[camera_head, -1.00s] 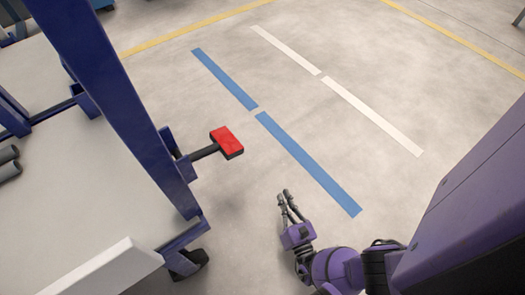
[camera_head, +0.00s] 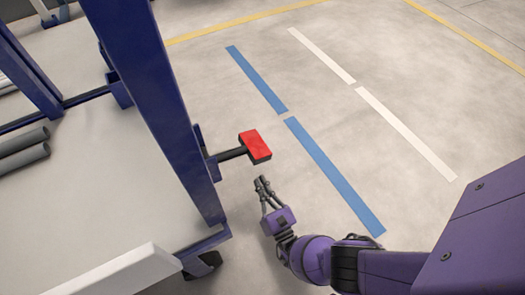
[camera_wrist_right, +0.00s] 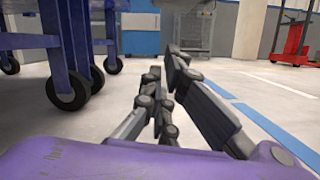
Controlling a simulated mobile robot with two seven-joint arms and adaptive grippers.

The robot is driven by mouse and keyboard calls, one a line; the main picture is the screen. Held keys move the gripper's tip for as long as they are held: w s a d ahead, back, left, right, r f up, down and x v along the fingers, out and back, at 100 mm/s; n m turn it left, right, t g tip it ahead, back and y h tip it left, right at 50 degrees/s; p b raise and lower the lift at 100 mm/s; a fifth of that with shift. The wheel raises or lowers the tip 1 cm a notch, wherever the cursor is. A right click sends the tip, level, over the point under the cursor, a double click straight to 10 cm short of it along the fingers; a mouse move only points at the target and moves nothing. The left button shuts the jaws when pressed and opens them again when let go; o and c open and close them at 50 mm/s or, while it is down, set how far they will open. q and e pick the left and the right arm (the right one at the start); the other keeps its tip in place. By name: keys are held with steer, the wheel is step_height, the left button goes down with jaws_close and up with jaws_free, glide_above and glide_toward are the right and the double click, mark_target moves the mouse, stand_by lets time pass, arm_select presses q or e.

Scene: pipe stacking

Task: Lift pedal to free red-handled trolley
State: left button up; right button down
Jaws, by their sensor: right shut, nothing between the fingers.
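The pedal (camera_head: 255,146) is a red block on a short dark arm, jutting right from the blue frame of the trolley (camera_head: 160,95). My right gripper (camera_head: 262,183) is shut and empty. In the head view its fingertips show just below the pedal, with a small gap in the picture; I cannot tell their height relative to it. In the right wrist view, the fingers of my right gripper (camera_wrist_right: 165,78) point forward over the floor, with the trolley's blue legs (camera_wrist_right: 65,50) and a dark caster (camera_wrist_right: 68,90) to their left. The pedal is not clearly visible there. My left gripper is not in view.
Grey pipes (camera_head: 25,152) lie on the trolley's pale deck. A white edge panel (camera_head: 120,270) is at the bottom. The floor to the right is open, with a blue line (camera_head: 330,172) and a white line (camera_head: 405,132). Red equipment (camera_wrist_right: 292,40) stands far right.

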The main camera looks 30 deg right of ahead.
steer(key=w+r, duration=0.5)
steer(key=shift+w+d+r, duration=0.2)
steer(key=shift+w+d, duration=0.05)
steer(key=shift+d, duration=0.1)
stand_by(0.3)
steer(key=shift+s, duration=0.1)
stand_by(0.3)
